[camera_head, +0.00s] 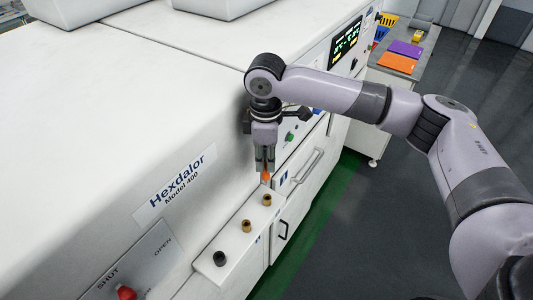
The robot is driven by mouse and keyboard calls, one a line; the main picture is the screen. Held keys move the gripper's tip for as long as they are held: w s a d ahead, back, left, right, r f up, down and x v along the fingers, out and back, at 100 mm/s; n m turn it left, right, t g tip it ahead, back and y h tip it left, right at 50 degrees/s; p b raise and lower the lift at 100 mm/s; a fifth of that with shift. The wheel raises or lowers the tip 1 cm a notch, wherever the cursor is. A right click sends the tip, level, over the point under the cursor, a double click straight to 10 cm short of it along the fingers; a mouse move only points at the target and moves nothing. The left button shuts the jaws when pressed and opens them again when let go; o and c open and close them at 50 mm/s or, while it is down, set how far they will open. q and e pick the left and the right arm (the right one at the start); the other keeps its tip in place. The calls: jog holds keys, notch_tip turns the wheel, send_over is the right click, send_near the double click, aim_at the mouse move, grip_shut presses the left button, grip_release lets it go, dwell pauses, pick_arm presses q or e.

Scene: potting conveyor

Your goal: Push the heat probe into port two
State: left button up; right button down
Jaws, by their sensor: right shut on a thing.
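My right gripper (264,170) points down in front of the white machine and is shut on the orange-topped heat probe (265,177). The probe is small and roughly upright, just above the far brass port (267,200) on the white ledge (234,240). I cannot tell whether its tip touches or enters that port. A second brass port (246,226) sits in the middle of the ledge. A black port or cap (219,258) sits at the near end. The port labels are too small to read. My left gripper is not in view.
The white machine (110,110) fills the left, with a red knob (126,293) on its SHUT/OPEN plate. A green button (291,136) and a door handle (304,165) are beside my right gripper. A cart (408,45) with trays stands behind. The floor at right is clear.

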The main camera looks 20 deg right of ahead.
aim_at(266, 174)
jog(key=shift+f, duration=0.2)
jog(key=shift+d+f+b, duration=0.3)
jog(key=shift+f, duration=0.15)
jog(key=shift+f+b, duration=0.3)
jog(key=shift+f, duration=0.3)
jog(key=shift+f+b, duration=0.35)
jog(key=shift+b, duration=0.05)
jog(key=shift+a+f+b, duration=0.1)
jog(key=shift+f+b, duration=0.35)
jog(key=shift+b, duration=0.1)
jog(key=shift+f+b, duration=0.7)
jog(key=shift+b, duration=0.2)
jog(key=shift+r, duration=0.15)
jog(key=shift+p, duration=0.65)
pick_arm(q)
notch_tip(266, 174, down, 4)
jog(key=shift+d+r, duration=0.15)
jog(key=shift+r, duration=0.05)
pick_arm(e)
jog(key=shift+f, duration=0.2)
